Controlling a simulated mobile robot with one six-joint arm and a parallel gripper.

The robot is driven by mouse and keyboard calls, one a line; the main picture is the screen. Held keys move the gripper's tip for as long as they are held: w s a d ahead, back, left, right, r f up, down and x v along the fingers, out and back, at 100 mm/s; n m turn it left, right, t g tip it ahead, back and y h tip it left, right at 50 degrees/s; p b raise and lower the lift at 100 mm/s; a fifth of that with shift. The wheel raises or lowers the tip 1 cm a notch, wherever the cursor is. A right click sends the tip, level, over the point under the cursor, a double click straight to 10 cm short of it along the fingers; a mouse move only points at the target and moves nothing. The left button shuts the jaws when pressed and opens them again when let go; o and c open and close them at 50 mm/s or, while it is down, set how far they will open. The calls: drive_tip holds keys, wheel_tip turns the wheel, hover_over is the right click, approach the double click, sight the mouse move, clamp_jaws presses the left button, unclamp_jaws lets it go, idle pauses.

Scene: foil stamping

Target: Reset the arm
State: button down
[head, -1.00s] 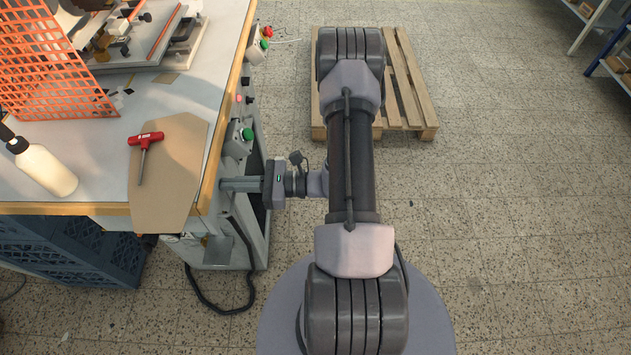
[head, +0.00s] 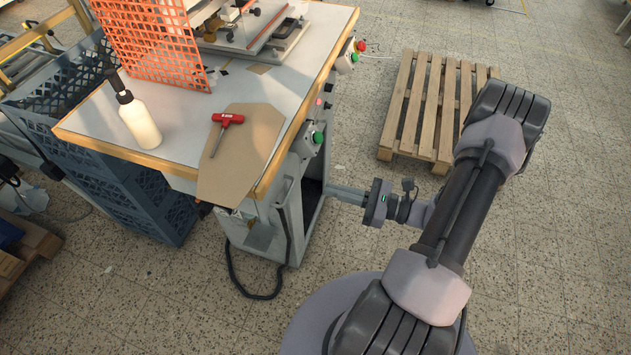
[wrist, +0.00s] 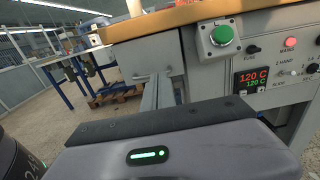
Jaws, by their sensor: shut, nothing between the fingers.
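My arm reaches across the right side of the head view and bends back toward the workbench. My gripper (head: 347,194) points left, at the right side of the bench, below the tabletop edge. Its fingers are shut and hold nothing. In the wrist view the gripper body fills the bottom, and its fingers (wrist: 155,92) point at the bench's front panel. Whether the fingertips touch the bench cannot be told.
The workbench (head: 185,150) carries an orange grid, a white bottle (head: 138,120), a red-handled tool (head: 226,121) on brown card, and a press. Buttons, including a green one (wrist: 222,35), stick out from its side. A wooden pallet (head: 425,105) lies behind. Blue crates (head: 150,215) stand left.

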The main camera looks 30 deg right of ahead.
drive_tip(key=s+a+r+n+g+h, duration=0.4)
drive_tip(key=a+r+n, duration=0.6)
drive_tip(key=r+n, duration=0.2)
drive_tip(key=s+a+r+n+g+h, duration=0.4)
drive_tip(key=s+a+r+n+h, duration=0.1)
drive_tip(key=a+r+n, duration=0.5)
wheel_tip(320, 180, up, 3)
drive_tip(key=shift+s+f+n, duration=0.2)
drive_tip(key=shift+s+n, duration=0.1)
drive_tip(key=shift+n, duration=0.6)
